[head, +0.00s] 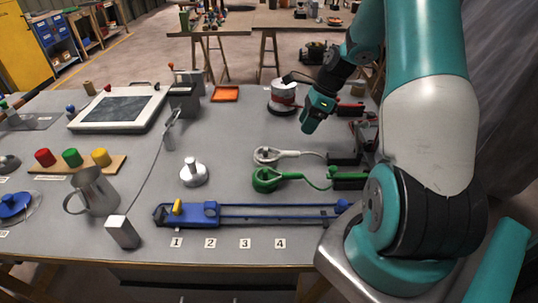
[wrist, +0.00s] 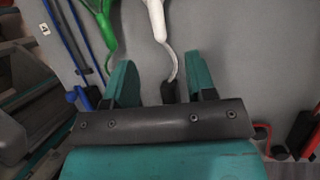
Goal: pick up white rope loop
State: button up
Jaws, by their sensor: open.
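The white rope loop (head: 266,155) lies on the grey table, with its white tail running right to a dark block (head: 343,158). In the wrist view the white loop (wrist: 156,17) is cut off by the top edge, and its thin curved tail comes down between my fingers in the picture. My gripper (head: 309,126) is above the table, behind and to the right of the loop in the head view. In the wrist view my gripper (wrist: 162,76) is open, with nothing held between its two teal fingers.
A similar green loop (head: 266,179) lies just in front of the white one. A blue rail (head: 270,212) is nearer the front edge. A silver knob (head: 193,173) stands to the left; the table between is clear.

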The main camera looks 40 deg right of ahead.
aim_at(280, 154)
jog(key=x, duration=0.5)
jog(key=p+x, duration=0.1)
jog(key=x, duration=0.3)
jog(key=shift+a+f, duration=0.3)
jog(key=shift+a, duration=0.05)
jog(key=shift+c, duration=0.2)
grip_shut()
